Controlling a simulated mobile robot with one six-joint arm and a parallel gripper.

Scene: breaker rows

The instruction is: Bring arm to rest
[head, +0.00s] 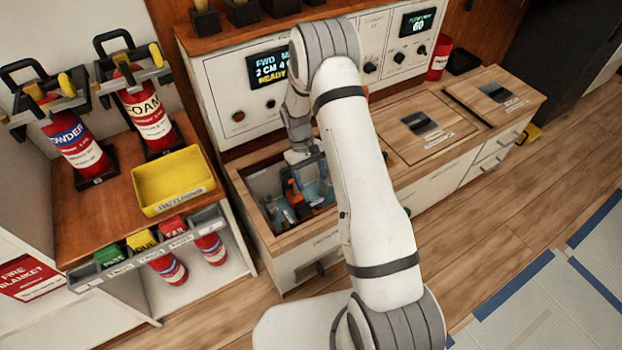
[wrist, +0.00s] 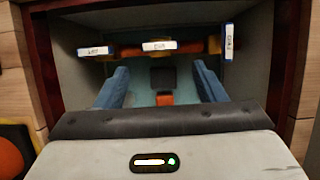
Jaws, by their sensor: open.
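My gripper (head: 308,185) hangs at the end of my white arm, low over an open compartment (head: 262,182) in the wooden-topped counter. In the wrist view my gripper (wrist: 160,88) shows two blue fingers set wide apart, with nothing held between them. An orange piece (wrist: 164,98) and a dark square (wrist: 163,77) lie below and between the fingers. Beyond the fingertips are white labelled pieces, one in the middle (wrist: 158,46), one at the left (wrist: 96,51) and one at the right (wrist: 228,42). My arm hides part of the compartment in the head view.
A white control panel (head: 222,97) with screens and knobs stands behind the counter. Closed wooden lids (head: 425,145) lie to the right. At the left are a yellow tray (head: 172,180), a FOAM extinguisher (head: 146,115) and a POWDER extinguisher (head: 75,145). Wooden floor (head: 470,230) is clear at right.

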